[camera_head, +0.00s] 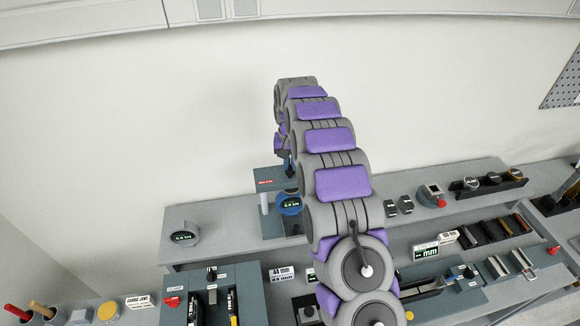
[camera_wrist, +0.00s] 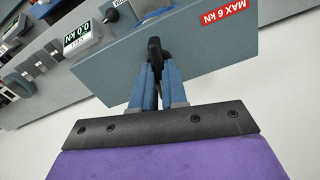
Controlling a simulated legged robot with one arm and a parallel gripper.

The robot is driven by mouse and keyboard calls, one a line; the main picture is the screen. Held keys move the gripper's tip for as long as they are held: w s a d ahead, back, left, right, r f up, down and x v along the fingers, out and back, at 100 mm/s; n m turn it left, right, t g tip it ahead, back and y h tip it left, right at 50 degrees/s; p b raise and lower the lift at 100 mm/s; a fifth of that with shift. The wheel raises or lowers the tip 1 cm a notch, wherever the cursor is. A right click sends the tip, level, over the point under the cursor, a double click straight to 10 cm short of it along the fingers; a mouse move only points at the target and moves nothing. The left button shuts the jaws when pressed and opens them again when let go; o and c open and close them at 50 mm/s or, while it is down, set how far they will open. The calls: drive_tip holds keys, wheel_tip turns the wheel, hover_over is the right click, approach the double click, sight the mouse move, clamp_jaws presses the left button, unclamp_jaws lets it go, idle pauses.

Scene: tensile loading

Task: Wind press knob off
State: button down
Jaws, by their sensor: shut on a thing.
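The press shows in the wrist view as a blue-grey plate (camera_wrist: 205,58) with a red "MAX 6 kN" label. A black knob (camera_wrist: 154,48) stands against this plate. My gripper (camera_wrist: 155,76), with blue fingers, is shut on the knob, and its fingers cover the knob's lower part. In the head view the press (camera_head: 268,178) stands on the raised shelf behind my arm. My arm hides much of its right side there, and the grip cannot be made out.
A display reading 0.0 kN (camera_wrist: 82,40) is beside the press in the wrist view. A round gauge (camera_head: 184,234) stands on the shelf at left in the head view. Fixtures, sample racks (camera_head: 497,230) and signs crowd the bench.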

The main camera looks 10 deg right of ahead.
sight(290, 165)
drive_tip(key=shift+w+r+n+b, duration=0.15)
drive_tip(key=shift+n+b, duration=0.3)
drive_tip(key=shift+n, duration=0.85)
drive_tip(key=c, duration=1.2)
unclamp_jaws()
drive_tip(key=shift+a, duration=0.1)
drive_tip(key=shift+o, duration=0.2)
wheel_tip(290, 165, up, 17)
drive_tip(key=p, duration=0.3)
